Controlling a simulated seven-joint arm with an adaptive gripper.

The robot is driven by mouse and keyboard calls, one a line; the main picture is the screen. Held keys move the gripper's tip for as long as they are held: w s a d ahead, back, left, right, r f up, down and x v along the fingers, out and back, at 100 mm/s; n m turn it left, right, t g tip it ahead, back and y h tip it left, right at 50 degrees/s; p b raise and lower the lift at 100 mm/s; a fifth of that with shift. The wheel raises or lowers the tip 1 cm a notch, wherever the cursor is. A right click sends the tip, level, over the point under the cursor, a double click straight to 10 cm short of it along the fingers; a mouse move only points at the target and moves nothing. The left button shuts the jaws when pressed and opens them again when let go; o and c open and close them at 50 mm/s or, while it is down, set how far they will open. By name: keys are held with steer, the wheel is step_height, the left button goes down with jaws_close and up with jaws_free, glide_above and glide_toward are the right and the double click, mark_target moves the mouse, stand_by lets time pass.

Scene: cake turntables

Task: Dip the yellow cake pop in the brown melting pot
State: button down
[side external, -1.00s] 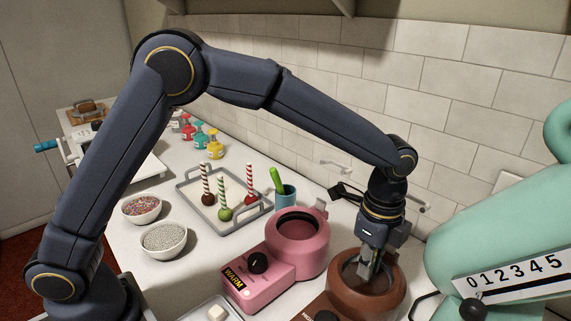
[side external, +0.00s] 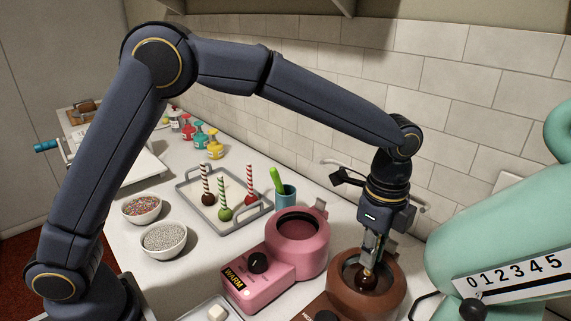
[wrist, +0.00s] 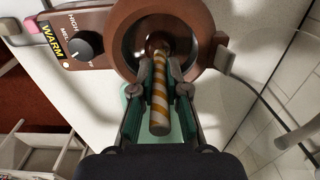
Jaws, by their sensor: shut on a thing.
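The brown melting pot (side external: 393,298) stands at the lower right of the side view. It also shows at the top of the wrist view (wrist: 118,50). My gripper (side external: 371,262) is above the pot, pointing down, and shut on the stick of a cake pop. In the wrist view, my gripper (wrist: 160,82) holds the yellow-orange and white striped stick (wrist: 159,105) between its fingers. The cake pop's head (side external: 367,280) looks dark brown and glossy, at the pot's mouth. I cannot tell whether it touches the chocolate. No yellow shows on the head.
A pink melting pot (side external: 324,262) stands just left of the brown one. A mint-green machine (side external: 500,235) is close on the right. A tray (side external: 190,190) with striped cake pops, a teal cup (side external: 286,197) and two sprinkle bowls (side external: 165,254) lie farther left.

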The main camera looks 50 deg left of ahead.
steer(key=shift+r, duration=1.6)
